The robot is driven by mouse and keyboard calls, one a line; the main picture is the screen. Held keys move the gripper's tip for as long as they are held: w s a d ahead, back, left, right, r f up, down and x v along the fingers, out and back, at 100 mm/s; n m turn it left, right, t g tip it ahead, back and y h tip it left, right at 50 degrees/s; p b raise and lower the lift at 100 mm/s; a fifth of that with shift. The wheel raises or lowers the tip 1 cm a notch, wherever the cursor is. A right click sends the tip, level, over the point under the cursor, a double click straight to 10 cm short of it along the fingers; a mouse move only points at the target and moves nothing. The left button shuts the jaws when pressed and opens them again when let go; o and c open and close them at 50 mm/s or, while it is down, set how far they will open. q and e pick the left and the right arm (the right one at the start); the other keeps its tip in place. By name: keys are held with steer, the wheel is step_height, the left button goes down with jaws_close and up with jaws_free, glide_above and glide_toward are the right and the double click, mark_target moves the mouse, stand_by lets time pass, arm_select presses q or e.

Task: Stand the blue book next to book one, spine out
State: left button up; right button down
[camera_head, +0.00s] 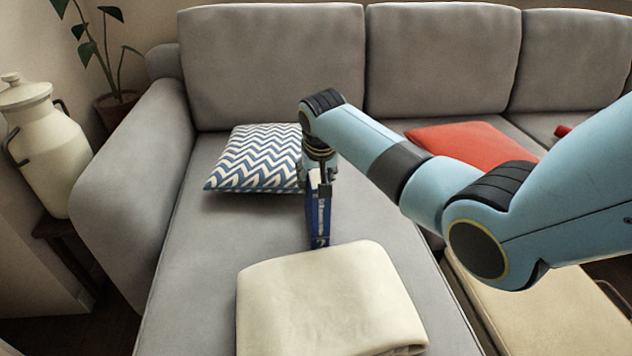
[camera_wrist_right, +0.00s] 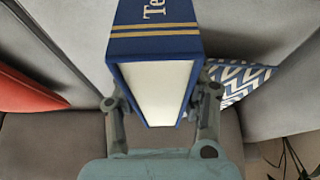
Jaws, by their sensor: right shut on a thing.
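The blue book (camera_head: 318,222) is upright in my right gripper (camera_head: 319,178), above or on the grey sofa seat. I cannot tell whether its lower end touches the seat. Its narrow blue spine with pale lettering faces the head camera. In the right wrist view, the book (camera_wrist_right: 155,48) shows gold bands, part of its lettering and its pale page edges. The fingers of my right gripper (camera_wrist_right: 160,112) are shut on its two sides. I see no other book in either view. My left gripper is not in view.
A folded cream blanket (camera_head: 325,300) lies on the seat just in front of the book. A blue-and-white zigzag cushion (camera_head: 255,158) is behind and left of it. A red cushion (camera_head: 470,146) lies farther right. The seat left of the book is clear.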

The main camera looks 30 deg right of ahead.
steer(key=shift+r, duration=0.1)
steer(key=c, duration=0.8)
jaws_free()
steer(key=shift+o, duration=0.2)
